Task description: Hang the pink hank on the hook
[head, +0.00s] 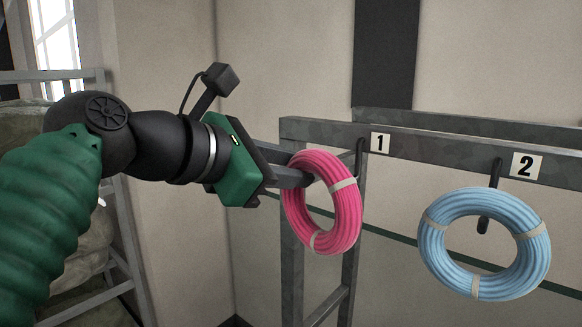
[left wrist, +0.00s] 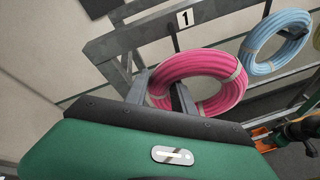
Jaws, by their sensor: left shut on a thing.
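The pink hank (head: 347,212) is a ring of cord with pale ties. My left gripper (head: 300,167) is shut on its left side, at the upper part of the ring. The dark hook (head: 360,157) under label 1 is by the hank's upper right edge; I cannot tell whether the ring is around it. The left wrist view shows the same pink hank (left wrist: 228,97) at the fingers (left wrist: 160,90), the hank's far side towards label 1. My right gripper is not seen.
A light blue hank (head: 432,250) hangs on the hook (head: 495,172) under label 2. A grey metal rail (head: 440,150) on posts carries the hooks. A shelf rack (head: 125,235) stands at the left. An orange and black object (left wrist: 290,132) shows at the lower right in the wrist view.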

